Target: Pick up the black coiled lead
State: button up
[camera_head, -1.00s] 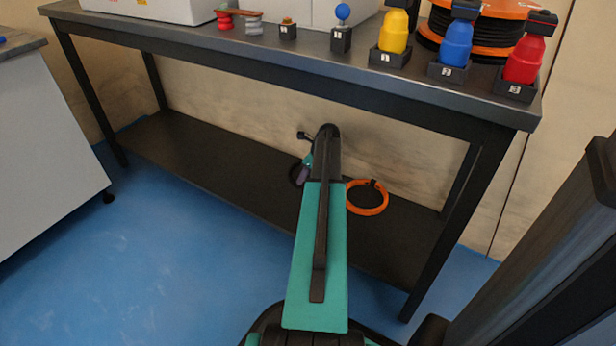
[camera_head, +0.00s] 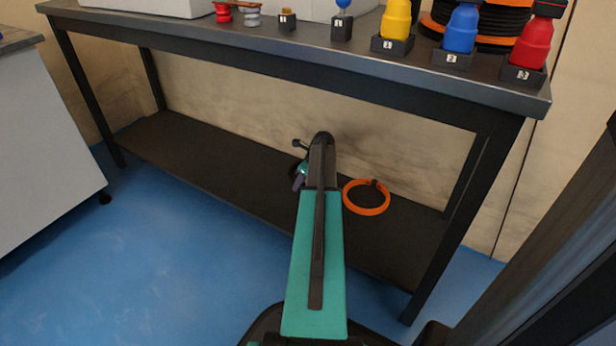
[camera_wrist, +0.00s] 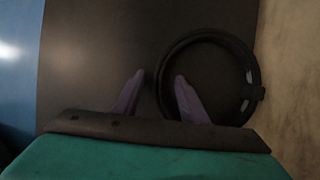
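The black coiled lead (camera_wrist: 205,36) lies on the dark lower shelf, a round ring with a small tie on its right side in the wrist view. My gripper (camera_wrist: 160,76) is open, with two purple fingers. In that view the left side of the ring shows between the fingertips, with the right fingertip over the inside of the coil. I cannot tell how high the fingertips are above the shelf. In the head view my arm hides most of the coil, and one purple finger of my gripper (camera_head: 298,182) shows.
An orange coiled lead (camera_head: 367,210) lies on the lower shelf (camera_head: 225,175), right of my arm. The bench top (camera_head: 230,38) above carries several coloured items in black stands. A bench leg (camera_head: 465,225) stands to the right. A wall is behind the shelf.

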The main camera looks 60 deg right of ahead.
grip_shut()
jog(key=shift+r, duration=0.15)
dwell(0.4)
jog(key=shift+r+p, duration=1.2)
jog(key=shift+r, duration=0.25)
jog(key=s+a+p, duration=0.2)
jog(key=s+a, duration=0.1)
jog(key=s+a+r+p, duration=0.1)
jog(key=s+a, duration=0.1)
jog(key=s, duration=0.2)
jog(key=s+a+r+p, duration=0.1)
jog(key=s+a+p, duration=0.1)
jog(key=s+a, duration=0.1)
jog(key=shift+s+a+p, duration=0.3)
jog(key=shift+s+p, duration=0.05)
jog(key=shift+s, duration=0.35)
jog(key=shift+s+a+f, duration=0.1)
jog(key=shift+s+a, duration=0.35)
jog(key=shift+s, duration=0.25)
